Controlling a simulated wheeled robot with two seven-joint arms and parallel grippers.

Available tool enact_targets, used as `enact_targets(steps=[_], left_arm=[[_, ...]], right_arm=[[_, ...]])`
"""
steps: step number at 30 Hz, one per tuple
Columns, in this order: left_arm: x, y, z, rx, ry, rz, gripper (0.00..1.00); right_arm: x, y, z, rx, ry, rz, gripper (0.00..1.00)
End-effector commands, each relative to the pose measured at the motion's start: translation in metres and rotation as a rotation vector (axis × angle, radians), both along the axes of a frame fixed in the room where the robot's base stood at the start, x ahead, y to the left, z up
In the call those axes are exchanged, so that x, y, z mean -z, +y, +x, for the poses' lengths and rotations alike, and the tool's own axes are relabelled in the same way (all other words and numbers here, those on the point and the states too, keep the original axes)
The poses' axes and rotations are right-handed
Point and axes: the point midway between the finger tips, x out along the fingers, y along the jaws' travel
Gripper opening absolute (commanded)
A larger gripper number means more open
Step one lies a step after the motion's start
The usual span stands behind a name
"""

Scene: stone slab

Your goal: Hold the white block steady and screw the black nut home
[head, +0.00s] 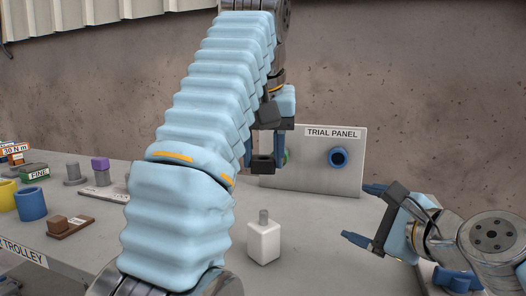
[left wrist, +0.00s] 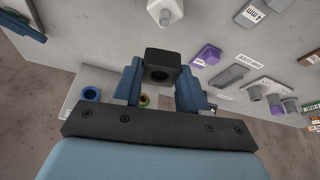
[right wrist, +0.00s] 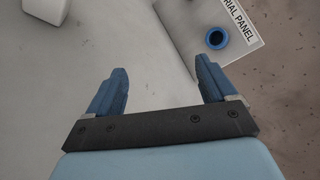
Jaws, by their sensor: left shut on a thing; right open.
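The white block (head: 264,243) stands upright on the grey slab, with a grey threaded stud (head: 263,215) rising from its top. It also shows at the top edge of the left wrist view (left wrist: 166,12) and the top left corner of the right wrist view (right wrist: 48,8). My left gripper (head: 267,158) is shut on the black nut (left wrist: 162,56), a square block with a round hole, and holds it in the air above and behind the white block. My right gripper (head: 358,212) is open and empty, to the right of the white block and apart from it.
The trial panel (head: 310,180) with a blue ring (head: 338,158) stands behind, near the wall. Yellow (head: 6,195) and blue cylinders (head: 31,204), a brown block (head: 59,224) and a purple block (head: 100,164) sit at the left.

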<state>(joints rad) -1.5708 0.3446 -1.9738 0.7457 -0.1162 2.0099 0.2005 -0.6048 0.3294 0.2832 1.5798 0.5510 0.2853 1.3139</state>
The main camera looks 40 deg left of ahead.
Motion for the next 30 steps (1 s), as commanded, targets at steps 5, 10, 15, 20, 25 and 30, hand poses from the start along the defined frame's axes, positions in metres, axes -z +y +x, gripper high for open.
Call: enact_targets(steps=[5, 10, 15, 20, 25, 30], left_arm=[[0.000, 0.000, 0.000, 0.000, 0.000, 0.000, 0.06], [0.000, 0.000, 0.000, 0.000, 0.000, 0.000, 0.06], [0.000, 0.000, 0.000, 0.000, 0.000, 0.000, 0.06], [0.000, 0.000, 0.000, 0.000, 0.000, 0.000, 0.06], [0.000, 0.000, 0.000, 0.000, 0.000, 0.000, 0.06], [0.000, 0.000, 0.000, 0.000, 0.000, 0.000, 0.06]], right_arm=[[0.023, 0.023, -0.069, -0.092, 0.546, 0.089, 0.85], [0.028, 0.031, -0.105, -0.129, 0.831, 0.112, 0.85], [0.031, 0.040, -0.113, -0.136, 0.905, 0.116, 0.85], [0.038, 0.060, -0.113, -0.136, 0.903, 0.115, 0.85], [0.047, 0.087, -0.113, -0.136, 0.902, 0.114, 0.85], [0.054, 0.110, -0.112, -0.135, 0.901, 0.115, 0.85]])
